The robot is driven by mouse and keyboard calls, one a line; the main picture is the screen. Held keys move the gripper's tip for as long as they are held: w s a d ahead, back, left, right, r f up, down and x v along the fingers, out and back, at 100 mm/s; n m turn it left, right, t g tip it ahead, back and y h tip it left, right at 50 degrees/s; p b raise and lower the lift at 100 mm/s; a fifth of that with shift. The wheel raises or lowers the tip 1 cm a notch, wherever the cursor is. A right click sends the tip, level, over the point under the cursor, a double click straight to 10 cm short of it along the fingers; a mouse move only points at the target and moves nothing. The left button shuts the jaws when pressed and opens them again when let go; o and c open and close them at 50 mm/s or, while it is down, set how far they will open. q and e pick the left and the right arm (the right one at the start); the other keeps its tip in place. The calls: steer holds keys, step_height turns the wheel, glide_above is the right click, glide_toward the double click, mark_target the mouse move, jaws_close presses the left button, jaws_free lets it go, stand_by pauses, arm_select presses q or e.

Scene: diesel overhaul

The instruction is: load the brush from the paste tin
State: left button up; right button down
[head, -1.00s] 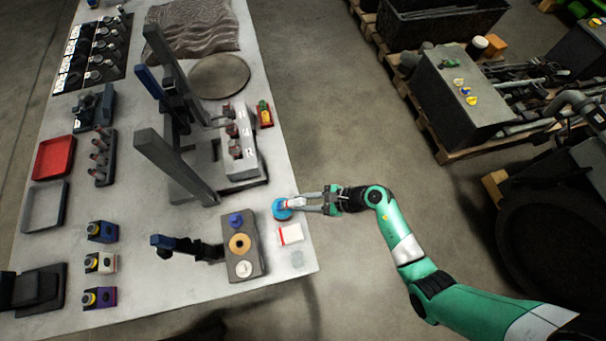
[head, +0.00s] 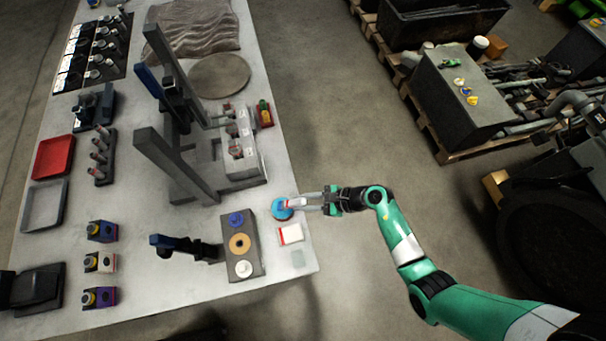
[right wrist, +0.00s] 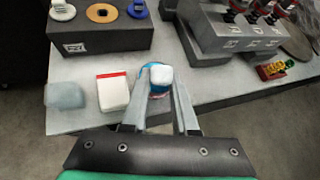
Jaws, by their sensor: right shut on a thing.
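The paste tin (head: 280,212) is a round blue tin near the right edge of the bench in the head view. In the right wrist view its blue rim (right wrist: 146,84) shows around a white, blocky top. My right gripper (head: 303,203) is at the tin, coming in from the right. It is shut on a small white and red piece, seemingly the brush (head: 294,203), whose white top (right wrist: 161,74) shows between the fingers in the right wrist view. The brush's lower end is hidden, so I cannot tell whether it touches the paste. My left gripper is not in view.
A white box with a red edge (head: 291,233) and a pale grey-green pad (head: 298,258) lie beside the tin. A grey block with blue, tan and white round parts (head: 253,268) stands left of them. A grey press frame (head: 165,160) rises farther left. The bench edge is close.

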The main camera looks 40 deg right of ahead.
steer(key=shift+f, duration=0.35)
steer(key=shift+f, duration=0.15)
stand_by(1.0)
step_height(320, 180, up, 7)
steer(key=p, duration=0.6)
steer(key=shift+r+p, duration=0.2)
steer(key=shift+p, duration=0.15)
steer(key=shift+f, duration=0.1)
